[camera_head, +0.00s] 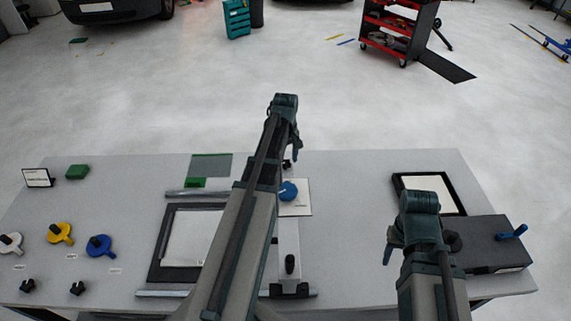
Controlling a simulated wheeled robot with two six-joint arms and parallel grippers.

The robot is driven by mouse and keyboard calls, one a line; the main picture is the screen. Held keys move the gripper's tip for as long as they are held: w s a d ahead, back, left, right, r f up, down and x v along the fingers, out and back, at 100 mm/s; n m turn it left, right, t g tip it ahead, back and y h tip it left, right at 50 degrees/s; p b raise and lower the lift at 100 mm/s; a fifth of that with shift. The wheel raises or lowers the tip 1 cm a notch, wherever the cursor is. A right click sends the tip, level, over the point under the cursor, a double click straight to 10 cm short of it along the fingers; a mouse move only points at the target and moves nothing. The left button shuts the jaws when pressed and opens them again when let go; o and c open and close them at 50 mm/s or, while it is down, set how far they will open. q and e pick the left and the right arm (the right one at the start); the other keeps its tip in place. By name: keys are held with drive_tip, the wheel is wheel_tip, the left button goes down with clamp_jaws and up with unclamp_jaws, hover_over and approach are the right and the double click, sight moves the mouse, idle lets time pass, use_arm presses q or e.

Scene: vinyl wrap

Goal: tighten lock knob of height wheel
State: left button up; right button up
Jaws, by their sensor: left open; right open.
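A blue round knob (289,191) sits on a white plate (301,208) near the middle of the table, partly hidden by my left arm. A small dark piece (287,164) shows just beyond it, close under my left gripper (295,155). My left gripper is open and points down; I cannot tell whether it touches anything. My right gripper (388,254) is open and empty over the table, left of the black box. At the left stand white (10,243), yellow (62,236) and blue (103,248) wheels with black knobs. I cannot tell which is the height wheel.
A black box (493,257) with a blue handle (512,232) stands at the right, near a black-framed tray (397,187). A dark-framed panel (157,256) lies left of my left arm.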

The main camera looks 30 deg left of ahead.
use_arm(q)
clamp_jaws()
idle(0.4)
drive_tip(key=m, duration=0.5)
drive_tip(key=shift+m, duration=0.3)
drive_tip(key=m, duration=1.2)
drive_tip(key=shift+m, duration=0.3)
drive_tip(key=m, duration=0.5)
drive_tip(key=shift+m, duration=0.6)
